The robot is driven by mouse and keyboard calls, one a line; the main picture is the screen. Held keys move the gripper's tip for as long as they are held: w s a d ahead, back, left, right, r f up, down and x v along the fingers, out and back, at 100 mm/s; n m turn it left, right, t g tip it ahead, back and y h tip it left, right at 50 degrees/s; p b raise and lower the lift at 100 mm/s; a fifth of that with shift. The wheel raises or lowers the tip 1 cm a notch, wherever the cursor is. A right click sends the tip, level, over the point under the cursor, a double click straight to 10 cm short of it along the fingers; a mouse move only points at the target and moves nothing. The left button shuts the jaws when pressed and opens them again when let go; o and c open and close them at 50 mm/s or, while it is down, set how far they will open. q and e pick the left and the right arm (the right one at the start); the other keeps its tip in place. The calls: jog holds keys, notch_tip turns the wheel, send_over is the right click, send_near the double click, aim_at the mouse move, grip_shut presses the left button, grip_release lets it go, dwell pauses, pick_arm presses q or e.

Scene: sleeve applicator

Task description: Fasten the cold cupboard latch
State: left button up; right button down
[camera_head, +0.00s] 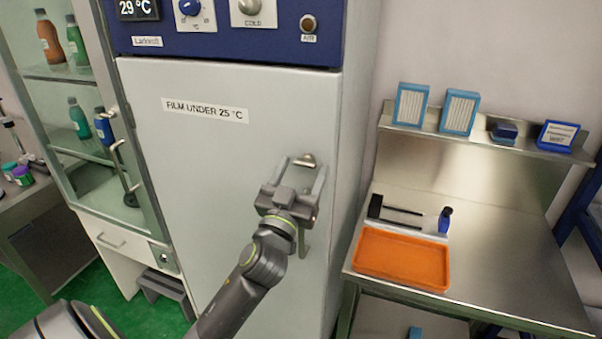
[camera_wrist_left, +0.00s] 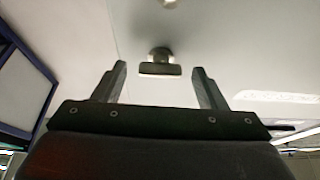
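The cold cupboard's pale door (camera_head: 210,170) looks closed and carries a "FILM UNDER 25 °C" label. A small metal latch (camera_head: 305,160) sits near the door's right edge. My left gripper (camera_head: 302,169) is open in front of it, one finger to each side. In the left wrist view the latch (camera_wrist_left: 160,63) shows as a short horizontal bar on a round base, between and just beyond the open fingers (camera_wrist_left: 160,78). No contact is visible. A vertical door handle (camera_head: 304,240) shows below, partly hidden by my gripper. My right gripper is not in view.
A blue control panel (camera_head: 240,40) with knobs and a 29 °C display tops the cupboard. A glass cabinet (camera_head: 85,130) with bottles stands left. A steel bench (camera_head: 470,270) with an orange tray (camera_head: 402,258) stands right. The door around the latch is clear.

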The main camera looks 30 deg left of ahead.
pick_arm(q)
jog(key=b+v, duration=0.3)
jog(key=v, duration=1.4)
jog(key=shift+s, duration=0.2)
jog(key=shift+f, duration=0.15)
